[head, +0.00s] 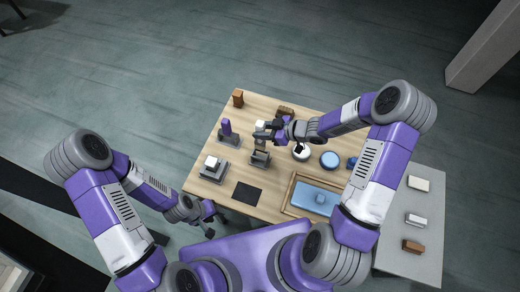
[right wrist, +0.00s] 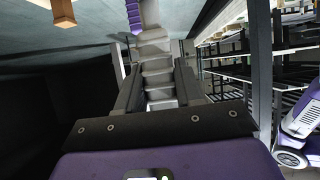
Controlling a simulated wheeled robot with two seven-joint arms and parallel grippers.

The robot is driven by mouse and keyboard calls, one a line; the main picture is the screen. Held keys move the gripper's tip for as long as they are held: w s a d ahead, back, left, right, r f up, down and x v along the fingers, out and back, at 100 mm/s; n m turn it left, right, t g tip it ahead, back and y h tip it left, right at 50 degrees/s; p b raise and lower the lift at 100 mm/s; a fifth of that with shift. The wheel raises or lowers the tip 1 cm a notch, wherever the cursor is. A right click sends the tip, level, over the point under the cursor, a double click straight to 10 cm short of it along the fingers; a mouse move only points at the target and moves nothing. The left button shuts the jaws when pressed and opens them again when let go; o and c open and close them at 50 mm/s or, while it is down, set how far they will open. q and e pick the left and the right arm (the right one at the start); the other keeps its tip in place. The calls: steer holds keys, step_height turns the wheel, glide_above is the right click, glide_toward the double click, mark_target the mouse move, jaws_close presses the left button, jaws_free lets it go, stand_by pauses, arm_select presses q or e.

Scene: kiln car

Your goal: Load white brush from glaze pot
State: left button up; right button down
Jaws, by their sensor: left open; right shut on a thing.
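In the right wrist view, a grey stepped shape shows between the fingers (right wrist: 158,92). A pot with a white rim (head: 301,152), probably a glaze pot, stands right of the gripper, with a dark spot inside. A blue round pot (head: 330,159) is beside it. My left gripper (head: 208,218) is open and empty off the table's near left edge.
A purple brush (head: 226,128) stands in another grey stand. A grey side table (head: 425,237) holds blocks.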

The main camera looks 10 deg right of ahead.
stand_by(0.5)
steer(key=s+d+f+m+t+h+b, duration=0.1)
steer(key=s+d+m+t+h+b, duration=0.15)
steer(key=d, duration=0.75)
steer(key=s+d+f+m+t+h+b, duration=0.1)
steer(key=s+d+m+h, duration=0.25)
steer(key=d, duration=0.55)
steer(key=s+d+f+m+t+h+b, duration=0.1)
steer(key=s+d+m+t+h, duration=0.15)
steer(key=d, duration=0.75)
steer(key=shift+m+g+y, duration=0.25)
steer(key=shift+g+y, duration=0.1)
steer(key=shift+g, duration=0.05)
step_height(320, 180, down, 6)
steer(key=b, duration=0.5)
steer(key=shift+w+r+b, duration=0.1)
steer(key=shift+r+b, duration=0.1)
steer(key=shift+b, duration=0.1)
steer(key=shift+f+b, duration=0.35)
steer(key=shift+f, duration=0.15)
step_height(320, 180, up, 7)
steer(key=p, duration=0.7)
